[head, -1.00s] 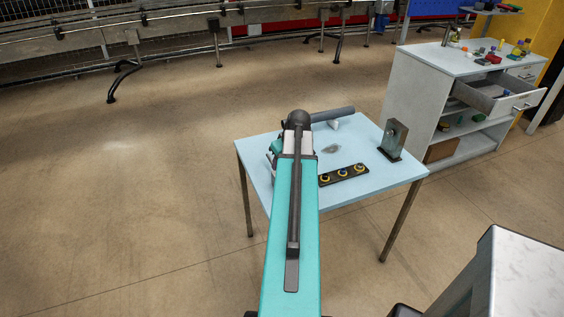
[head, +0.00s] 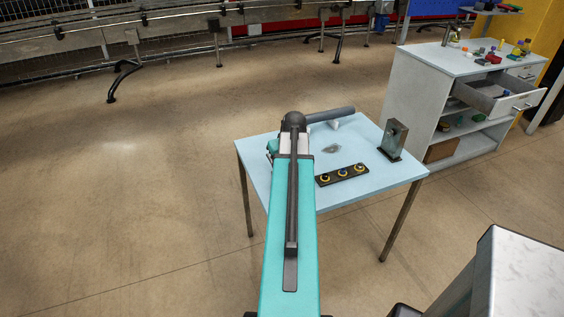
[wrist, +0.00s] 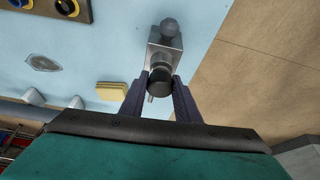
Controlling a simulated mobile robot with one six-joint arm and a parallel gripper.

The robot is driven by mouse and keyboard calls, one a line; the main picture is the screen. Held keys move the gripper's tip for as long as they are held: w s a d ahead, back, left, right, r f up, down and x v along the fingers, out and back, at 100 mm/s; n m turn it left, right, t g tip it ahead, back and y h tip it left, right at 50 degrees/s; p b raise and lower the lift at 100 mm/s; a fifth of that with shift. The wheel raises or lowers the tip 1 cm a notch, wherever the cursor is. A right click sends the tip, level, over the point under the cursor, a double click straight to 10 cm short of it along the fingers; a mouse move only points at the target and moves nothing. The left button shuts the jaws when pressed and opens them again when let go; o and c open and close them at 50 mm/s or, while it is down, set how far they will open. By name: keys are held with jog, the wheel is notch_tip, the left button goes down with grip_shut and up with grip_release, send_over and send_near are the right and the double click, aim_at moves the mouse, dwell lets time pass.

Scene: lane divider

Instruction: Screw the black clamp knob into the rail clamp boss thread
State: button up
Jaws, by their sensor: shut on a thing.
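In the wrist view my gripper (wrist: 160,88) is shut on the black clamp knob (wrist: 160,81), with one finger on each side of it. The metal rail clamp (wrist: 166,48) stands directly beyond the knob, with a round grey ball-shaped part at its far end. The knob is in line with a short round collar on the clamp. I cannot tell whether its thread is engaged, as the knob hides the joint. A thin light pin shows just below left of the knob. In the head view my arm hides the gripper, knob and clamp.
The light blue table (head: 372,182) holds a black strip with yellow rings (head: 343,174), an upright metal block (head: 393,139), a dark tube (head: 331,114) and a small grey patch (head: 332,149). A yellow block (wrist: 111,91) lies left of my gripper. The table edge is close on the right in the wrist view.

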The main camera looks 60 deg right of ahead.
jog(key=shift+m, duration=0.3)
jog(key=shift+m+h, duration=0.3)
jog(key=shift+m, duration=0.6)
jog(key=shift+m+g, duration=0.4)
jog(key=shift+m+h, duration=0.3)
jog(key=shift+m, duration=0.1)
jog(key=shift+d+m+g, duration=0.1)
jog(key=shift+m+g, duration=0.2)
jog(key=shift+m, duration=0.6)
